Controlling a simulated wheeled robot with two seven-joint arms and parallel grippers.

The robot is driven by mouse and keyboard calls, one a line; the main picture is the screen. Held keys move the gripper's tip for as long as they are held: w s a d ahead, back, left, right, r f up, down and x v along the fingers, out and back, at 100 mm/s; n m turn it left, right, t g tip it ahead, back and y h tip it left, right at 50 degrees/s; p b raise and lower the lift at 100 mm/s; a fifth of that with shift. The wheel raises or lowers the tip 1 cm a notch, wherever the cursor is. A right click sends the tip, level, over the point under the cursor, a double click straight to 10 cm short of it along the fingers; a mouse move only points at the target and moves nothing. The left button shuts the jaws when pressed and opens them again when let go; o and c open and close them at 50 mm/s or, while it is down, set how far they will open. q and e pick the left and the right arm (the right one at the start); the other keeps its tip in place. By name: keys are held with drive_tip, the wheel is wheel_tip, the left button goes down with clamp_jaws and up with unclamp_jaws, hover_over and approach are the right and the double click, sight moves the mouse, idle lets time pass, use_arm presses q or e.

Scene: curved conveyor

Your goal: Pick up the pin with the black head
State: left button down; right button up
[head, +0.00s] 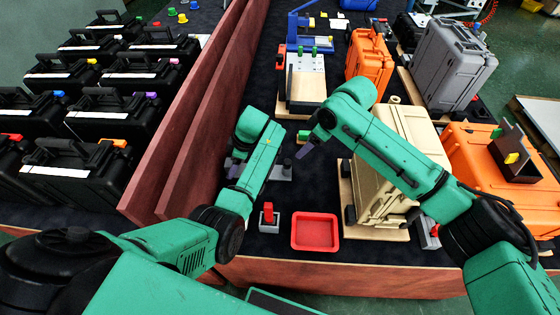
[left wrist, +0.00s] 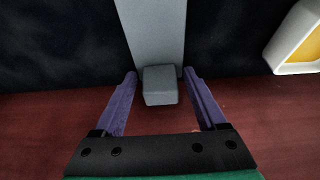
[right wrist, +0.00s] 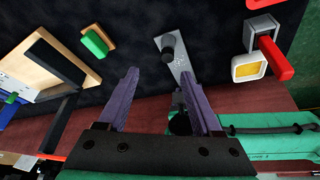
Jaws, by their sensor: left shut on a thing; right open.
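A grey plate (head: 283,172) lies on the dark bench top beside the wooden wall. In the right wrist view, a short dark round piece, apparently the black-headed pin (right wrist: 168,46), stands on this plate (right wrist: 178,66). My left gripper (head: 235,168) is low beside the plate. My right gripper (head: 305,150) is open and empty above the plate's right side. In the head view the pin is hard to make out.
A red tray (head: 315,231) and a grey box with a red lever (head: 268,215) are in front. A beige case (head: 385,165) on a wooden board stands to the right. A wooden wall (head: 190,140) runs along the left. A green block (head: 304,135) is behind.

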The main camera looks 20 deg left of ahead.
sight(288, 162)
drive_tip(key=a+f+n, duration=0.1)
drive_tip(key=f, duration=0.2)
drive_tip(key=a+f+g, duration=0.1)
drive_tip(key=a+f, duration=0.1)
drive_tip(key=f, duration=0.1)
drive_tip(key=a+f+n, duration=0.1)
drive_tip(key=a+f, duration=0.1)
drive_tip(key=f, duration=0.1)
drive_tip(key=shift+w+f+n, duration=0.1)
drive_tip(key=shift+f+n, duration=0.2)
drive_tip(key=shift+c, duration=0.3)
clamp_jaws()
